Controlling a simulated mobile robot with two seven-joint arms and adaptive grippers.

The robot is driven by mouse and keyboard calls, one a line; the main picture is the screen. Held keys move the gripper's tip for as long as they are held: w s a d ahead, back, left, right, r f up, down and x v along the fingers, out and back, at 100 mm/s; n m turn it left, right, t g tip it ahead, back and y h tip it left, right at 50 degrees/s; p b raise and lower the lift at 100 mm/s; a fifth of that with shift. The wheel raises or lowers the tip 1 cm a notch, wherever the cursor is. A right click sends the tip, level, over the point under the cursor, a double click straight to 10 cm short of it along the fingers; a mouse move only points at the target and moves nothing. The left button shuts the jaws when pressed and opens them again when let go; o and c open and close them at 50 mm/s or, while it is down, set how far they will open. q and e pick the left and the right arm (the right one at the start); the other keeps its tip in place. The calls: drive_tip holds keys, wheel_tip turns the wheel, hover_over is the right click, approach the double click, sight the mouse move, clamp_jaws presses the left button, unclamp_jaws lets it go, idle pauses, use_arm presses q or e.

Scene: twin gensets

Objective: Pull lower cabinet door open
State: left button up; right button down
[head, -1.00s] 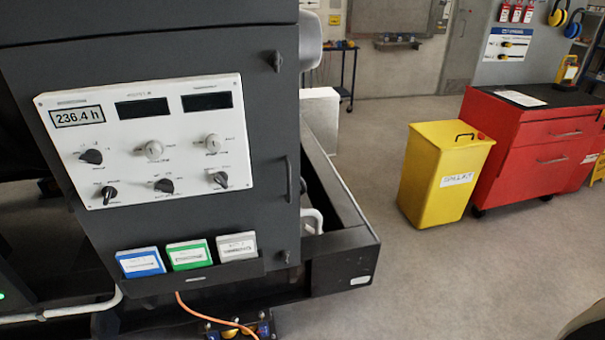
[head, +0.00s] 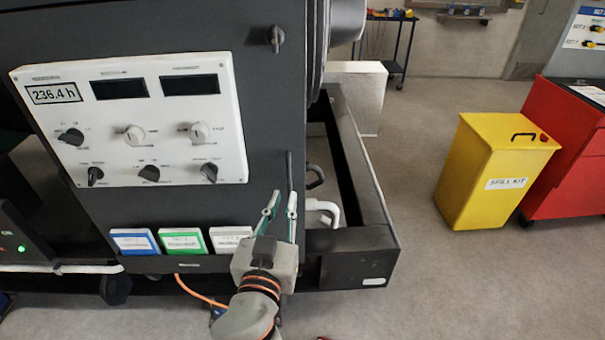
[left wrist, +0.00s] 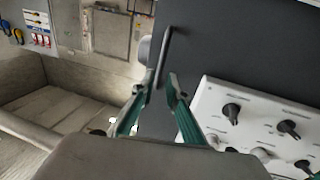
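The dark grey cabinet door (head: 262,115) carries a white control panel and looks shut. Its vertical bar handle (head: 289,165) is near the door's right edge, and a dark latch (head: 275,38) sits above it. My left gripper (head: 283,194) is open at the handle's lower end and hides part of it. In the left wrist view the handle (left wrist: 166,55) runs down toward the gap between the two fingertips (left wrist: 156,84); I cannot tell whether they touch it. The door's surface (left wrist: 225,35) fills the upper right there. My right gripper is out of view.
The black base frame (head: 365,205) juts out right of the door. Blue, green and white document holders (head: 183,241) sit low on the door, with an orange cable (head: 195,290) below. A yellow spill kit bin (head: 490,170) and red cabinet (head: 570,150) stand right. Floor between is clear.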

sight(288, 183)
use_arm(q)
drive_tip(key=w, duration=0.2)
drive_tip(key=w+d, duration=0.1)
drive_tip(key=w, duration=0.4)
drive_tip(key=shift+w+d+p, duration=0.15)
drive_tip(key=shift+w+p, duration=0.05)
drive_tip(key=shift+p, duration=0.1)
clamp_jaws()
drive_tip(key=shift+s, duration=0.1)
